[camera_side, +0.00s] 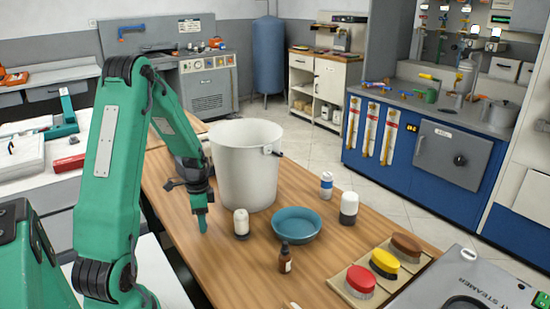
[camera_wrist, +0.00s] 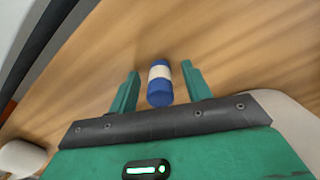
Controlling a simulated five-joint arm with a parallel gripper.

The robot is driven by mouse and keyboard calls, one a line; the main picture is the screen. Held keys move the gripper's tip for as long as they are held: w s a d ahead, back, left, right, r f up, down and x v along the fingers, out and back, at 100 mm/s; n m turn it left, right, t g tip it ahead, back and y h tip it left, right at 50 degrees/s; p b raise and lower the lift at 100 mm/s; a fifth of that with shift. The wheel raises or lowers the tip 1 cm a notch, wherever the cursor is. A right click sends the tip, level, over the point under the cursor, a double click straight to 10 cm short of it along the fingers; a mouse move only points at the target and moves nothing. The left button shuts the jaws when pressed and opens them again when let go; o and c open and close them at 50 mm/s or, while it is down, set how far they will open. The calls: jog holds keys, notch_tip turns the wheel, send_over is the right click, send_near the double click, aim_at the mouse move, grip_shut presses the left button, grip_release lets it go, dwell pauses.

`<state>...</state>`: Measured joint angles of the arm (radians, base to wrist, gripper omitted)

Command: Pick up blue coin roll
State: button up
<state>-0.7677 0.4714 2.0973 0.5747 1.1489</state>
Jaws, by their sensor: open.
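The blue coin roll (camera_wrist: 160,92), a short blue cylinder with a pale band, is on the wooden table in the wrist view. It is between the two green fingers of my gripper (camera_wrist: 160,69), with a visible gap on each side. The fingers are open and hold nothing. In the side view my gripper (camera_side: 201,210) points down, low over the table, left of the white bucket. I cannot make out the coin roll in the side view; my gripper may hide it.
The tall white bucket (camera_side: 246,168) stands close right of my gripper. A white bottle (camera_side: 241,223), a blue bowl (camera_side: 297,222), a brown bottle (camera_side: 285,261) and two more bottles stand further right. The wood (camera_side: 215,265) before my gripper is clear.

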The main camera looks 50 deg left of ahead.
jog(key=shift+f, duration=0.15)
dwell(0.3)
grip_shut()
jog(key=shift+r, duration=0.9)
notch_tip(320, 180, up, 2)
jog(key=shift+r, duration=0.1)
jog(key=w+d+r, duration=0.2)
jog(key=d+r, duration=0.5)
jog(key=d, duration=0.4)
jog(key=shift+w+d, duration=0.2)
jog(key=shift+w, duration=0.1)
